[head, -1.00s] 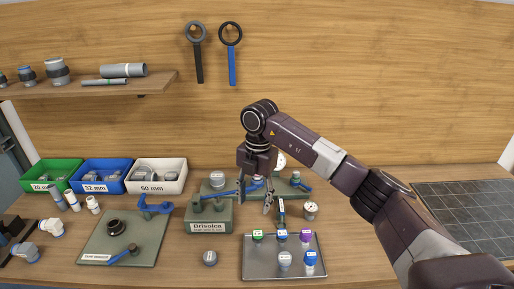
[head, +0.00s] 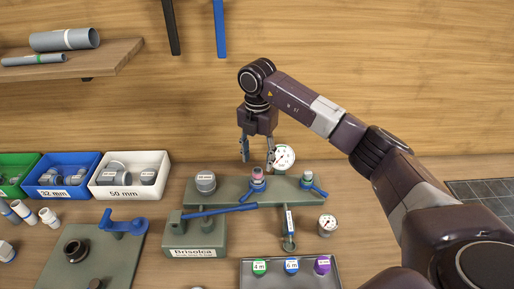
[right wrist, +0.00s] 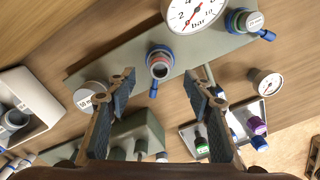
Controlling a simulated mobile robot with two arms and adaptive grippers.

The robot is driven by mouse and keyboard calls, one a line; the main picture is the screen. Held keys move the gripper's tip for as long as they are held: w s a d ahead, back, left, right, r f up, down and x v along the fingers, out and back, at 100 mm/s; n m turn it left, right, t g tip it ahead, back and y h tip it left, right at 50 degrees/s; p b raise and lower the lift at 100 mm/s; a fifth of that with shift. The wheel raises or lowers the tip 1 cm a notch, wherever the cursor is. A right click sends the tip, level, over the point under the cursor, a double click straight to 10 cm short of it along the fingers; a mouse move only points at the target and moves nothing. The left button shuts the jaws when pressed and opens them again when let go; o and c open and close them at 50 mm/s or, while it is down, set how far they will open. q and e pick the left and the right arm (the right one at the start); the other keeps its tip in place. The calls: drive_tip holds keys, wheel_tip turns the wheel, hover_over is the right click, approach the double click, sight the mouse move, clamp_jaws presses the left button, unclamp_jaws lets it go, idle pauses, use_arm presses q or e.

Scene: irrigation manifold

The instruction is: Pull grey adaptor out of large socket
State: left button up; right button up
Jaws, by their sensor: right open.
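The grey-green manifold (head: 235,190) stands on the bench with three fittings along its top. A large grey capped fitting (head: 205,182) with a white label is at its left; it also shows in the right wrist view (right wrist: 90,97). A middle fitting (head: 258,174), pinkish and grey in a blue collar, shows its open round mouth in the right wrist view (right wrist: 160,64). A smaller grey fitting with a green band (head: 307,177) is at the right. Which one is the grey adaptor is unclear. My right gripper (head: 257,163) is open and empty above the middle fitting, its fingers either side. My left gripper is out of view.
A pressure gauge (head: 284,157) stands behind the manifold and a small gauge (head: 327,224) in front, right. A block marked Brisolca (head: 195,238) with a blue lever (head: 220,210) is in front. A metal tray (head: 333,268) holds coloured caps.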

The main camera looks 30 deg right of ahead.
sight(258, 170)
wheel_tip(258, 170, down, 4)
drive_tip(key=shift+s+r+p, duration=0.1)
drive_tip(key=shift+s+p, duration=0.05)
drive_tip(key=shift+p, duration=0.45)
wheel_tip(258, 170, down, 2)
drive_tip(key=shift+f, duration=0.1)
drive_tip(key=shift+c, duration=2.5)
drive_tip(key=c, duration=0.5)
drive_tip(key=o, duration=0.4)
clamp_jaws()
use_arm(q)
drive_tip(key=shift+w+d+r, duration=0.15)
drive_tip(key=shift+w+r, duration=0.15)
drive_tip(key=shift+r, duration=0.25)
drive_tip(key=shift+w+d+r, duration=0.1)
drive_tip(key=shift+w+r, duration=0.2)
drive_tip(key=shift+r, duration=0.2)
use_arm(e)
drive_tip(key=shift+r, duration=0.2)
